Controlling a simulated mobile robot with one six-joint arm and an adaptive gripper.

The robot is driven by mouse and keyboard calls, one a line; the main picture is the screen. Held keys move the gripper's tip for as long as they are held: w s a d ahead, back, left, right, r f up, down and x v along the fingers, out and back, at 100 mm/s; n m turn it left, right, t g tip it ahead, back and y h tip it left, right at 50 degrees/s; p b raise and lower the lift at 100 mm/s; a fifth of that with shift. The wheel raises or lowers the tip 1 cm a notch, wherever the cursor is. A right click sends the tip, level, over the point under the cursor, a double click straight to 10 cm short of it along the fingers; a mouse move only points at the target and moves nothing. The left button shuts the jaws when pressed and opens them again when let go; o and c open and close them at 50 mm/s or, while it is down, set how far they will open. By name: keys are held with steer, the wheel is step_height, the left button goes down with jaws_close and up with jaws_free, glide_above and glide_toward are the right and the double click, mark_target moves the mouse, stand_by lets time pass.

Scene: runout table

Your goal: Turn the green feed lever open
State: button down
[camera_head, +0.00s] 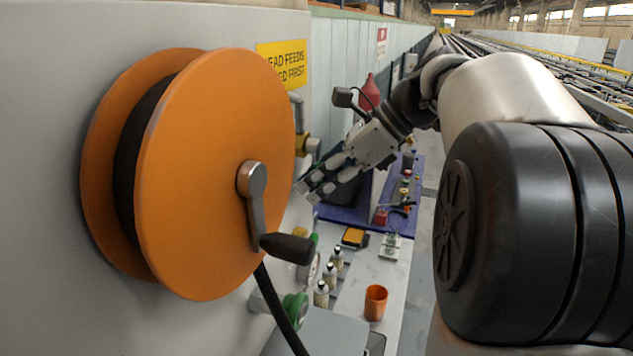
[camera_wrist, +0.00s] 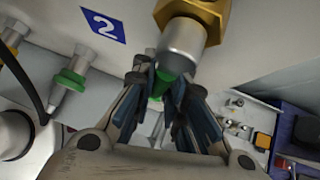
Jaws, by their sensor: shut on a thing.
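The green feed lever (camera_wrist: 160,86) shows in the wrist view as a small green piece between my fingertips, just below a grey cylinder and a brass nut (camera_wrist: 208,12) on the pale panel. My gripper (camera_wrist: 163,78) is shut on it, with a finger on either side. Most of the lever is hidden by the fingers. In the head view my gripper (camera_head: 314,188) reaches to the panel beyond the orange reel, and I cannot make out the lever there.
A blue "2" plate (camera_wrist: 103,24) and a green-ringed fitting (camera_wrist: 72,78) are on the panel. The orange reel (camera_head: 215,170) with its crank fills the near left. Several small bottles and an orange cup (camera_head: 376,302) stand on the table below. A blue mat (camera_head: 345,214) lies beyond.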

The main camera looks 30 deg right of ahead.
steer(key=c, duration=1.6)
jaws_free()
steer(key=shift+a, duration=0.1)
steer(key=v, duration=1.2)
